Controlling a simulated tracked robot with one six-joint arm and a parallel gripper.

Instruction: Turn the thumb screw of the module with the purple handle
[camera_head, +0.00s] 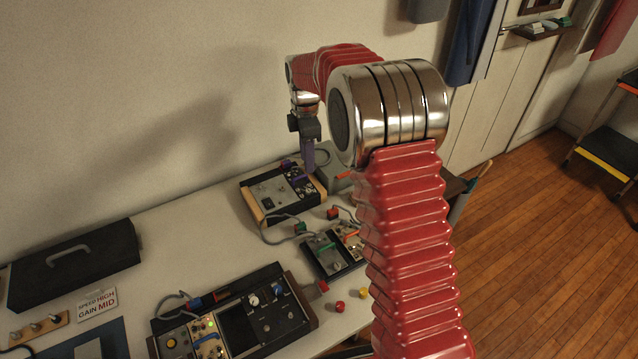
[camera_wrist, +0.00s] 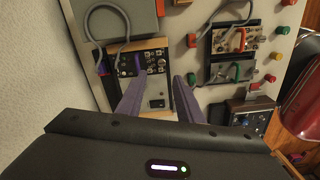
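The module with the purple handle (camera_wrist: 141,66) is a dark panel with several small knobs, set in a wood-sided case (camera_wrist: 152,88). In the head view this case (camera_head: 262,212) stands at the back of the table, with purple parts near its far end. Its thumb screw is too small to tell apart from the knobs. My gripper (camera_wrist: 159,80) has two purple-grey fingers, apart with nothing between them. In the head view my gripper (camera_head: 309,170) points down over the case's far right part. The fingers appear above the panel; contact cannot be told.
A grey box (camera_wrist: 127,20) with a looped cable is beside the case. A smaller case with green-handled (camera_head: 325,246) and orange-handled modules stands nearer. A larger wood-ended case (camera_head: 240,325), red and yellow knobs, and a dark lidded box (camera_head: 75,265) occupy the table.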

